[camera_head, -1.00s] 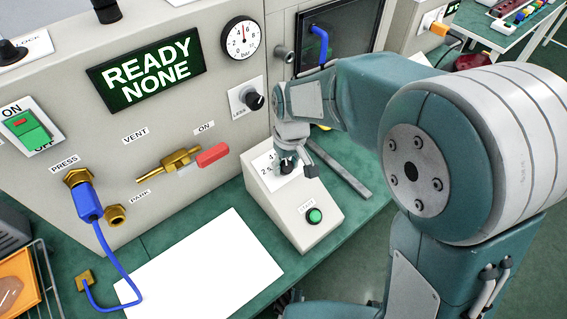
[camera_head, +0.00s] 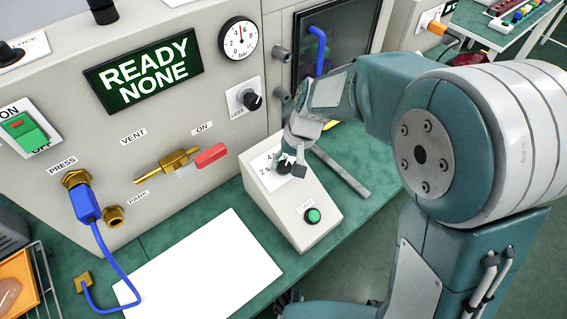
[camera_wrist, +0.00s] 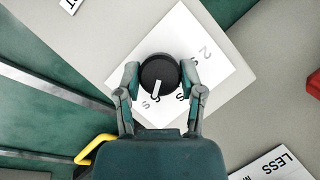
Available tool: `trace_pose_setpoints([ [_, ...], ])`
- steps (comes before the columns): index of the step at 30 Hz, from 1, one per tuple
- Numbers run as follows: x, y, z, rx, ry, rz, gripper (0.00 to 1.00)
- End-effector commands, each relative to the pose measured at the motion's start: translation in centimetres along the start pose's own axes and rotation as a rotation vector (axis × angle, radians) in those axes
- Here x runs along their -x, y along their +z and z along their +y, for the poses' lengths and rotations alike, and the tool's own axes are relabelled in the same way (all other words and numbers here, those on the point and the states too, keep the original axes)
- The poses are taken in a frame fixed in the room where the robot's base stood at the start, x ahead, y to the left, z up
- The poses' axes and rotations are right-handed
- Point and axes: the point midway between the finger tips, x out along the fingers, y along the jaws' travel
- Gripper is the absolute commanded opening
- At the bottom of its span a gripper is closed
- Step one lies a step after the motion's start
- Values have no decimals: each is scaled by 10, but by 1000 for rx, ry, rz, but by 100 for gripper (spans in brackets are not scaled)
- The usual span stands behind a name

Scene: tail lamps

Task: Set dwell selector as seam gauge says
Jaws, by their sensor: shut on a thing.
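The dwell selector is a black knob (camera_wrist: 158,72) on a white scale card (camera_wrist: 176,28), on a sloped box (camera_head: 298,218). My gripper (camera_wrist: 160,78) is shut on the knob, one finger on each side. In the wrist view the knob's white pointer aims down and slightly left. A "2" shows at upper right of the card; the other marks are partly hidden. In the head view my gripper (camera_head: 290,166) covers much of the knob. I cannot make out a seam gauge; the round dial (camera_head: 241,39) is marked bar.
A green start button (camera_head: 313,215) sits low on the sloped box. The panel behind has a READY NONE display (camera_head: 146,71), a black knob (camera_head: 253,101) and a red valve handle (camera_head: 210,155). A metal bar (camera_head: 342,172) lies right of the box. A white sheet (camera_head: 205,270) lies left.

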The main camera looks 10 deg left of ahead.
Motion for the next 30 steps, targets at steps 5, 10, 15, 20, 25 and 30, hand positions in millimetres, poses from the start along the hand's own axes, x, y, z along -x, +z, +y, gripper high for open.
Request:
trace_pose_setpoints([
  [5,-2,4,1,-5,1,-13,3],
  [10,-2,4,1,-4,1,-14,3],
  [15,-2,2,1,-4,1,-10,85],
  [20,-2,1,-1,-4,1,-7,85],
  [25,-2,0,-2,-4,2,-6,85],
  [30,12,-1,-2,-3,0,-1,85],
])
